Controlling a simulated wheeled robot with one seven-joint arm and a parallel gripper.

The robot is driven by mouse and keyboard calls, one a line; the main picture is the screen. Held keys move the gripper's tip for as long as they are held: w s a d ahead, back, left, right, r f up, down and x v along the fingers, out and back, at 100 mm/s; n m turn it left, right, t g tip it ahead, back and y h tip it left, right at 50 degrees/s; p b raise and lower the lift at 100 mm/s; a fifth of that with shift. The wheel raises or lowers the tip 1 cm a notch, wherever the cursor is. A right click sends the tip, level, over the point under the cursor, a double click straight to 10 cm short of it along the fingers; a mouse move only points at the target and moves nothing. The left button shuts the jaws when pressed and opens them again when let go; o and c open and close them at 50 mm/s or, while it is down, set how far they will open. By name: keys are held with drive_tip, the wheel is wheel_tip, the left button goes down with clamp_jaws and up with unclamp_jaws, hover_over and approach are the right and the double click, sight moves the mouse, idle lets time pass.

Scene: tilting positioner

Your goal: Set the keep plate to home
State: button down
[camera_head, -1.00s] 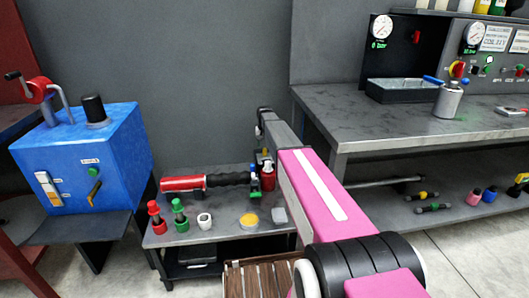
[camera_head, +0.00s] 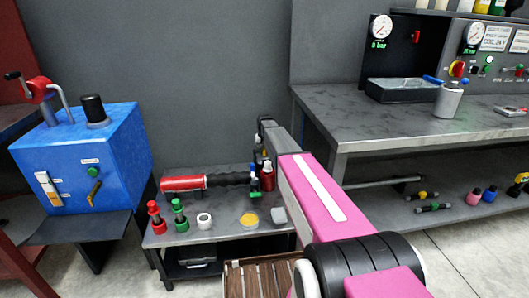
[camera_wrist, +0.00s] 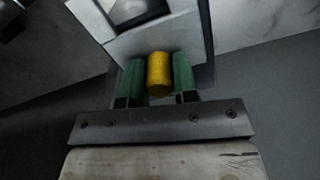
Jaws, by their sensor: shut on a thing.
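In the wrist view my gripper (camera_wrist: 158,82) has its two green-padded fingers shut on a short yellow cylinder (camera_wrist: 159,72), which looks like a knob or handle. Just beyond the fingertips is a light grey plate-like part (camera_wrist: 165,38) with a dark square opening at its upper left. It may be the keep plate, but I cannot tell for sure. Whether the yellow cylinder is fixed to this part is hidden.
A low grey table (camera_head: 215,232) carries a red cylinder with a black grip (camera_head: 184,183), red and green knobs, a white ring (camera_head: 204,220) and a yellow disc (camera_head: 249,219). A blue box (camera_head: 85,165) stands left. A workbench (camera_head: 400,125) is close on the right.

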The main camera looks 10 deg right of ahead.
sight(266, 156)
drive_tip(key=shift+s, duration=3.05)
drive_tip(key=c, duration=0.9)
unclamp_jaws()
wheel_tip(266, 156, up, 11)
drive_tip(key=shift+f, duration=0.1)
drive_tip(key=s+f, duration=0.4)
drive_tip(key=s, duration=0.7)
drive_tip(key=s+f+n, duration=0.1)
drive_tip(key=s+f, duration=0.3)
drive_tip(key=s, duration=0.8)
drive_tip(key=s+f+n, duration=0.1)
drive_tip(key=s+f, duration=0.3)
drive_tip(key=s, duration=0.7)
drive_tip(key=shift+s, duration=0.15)
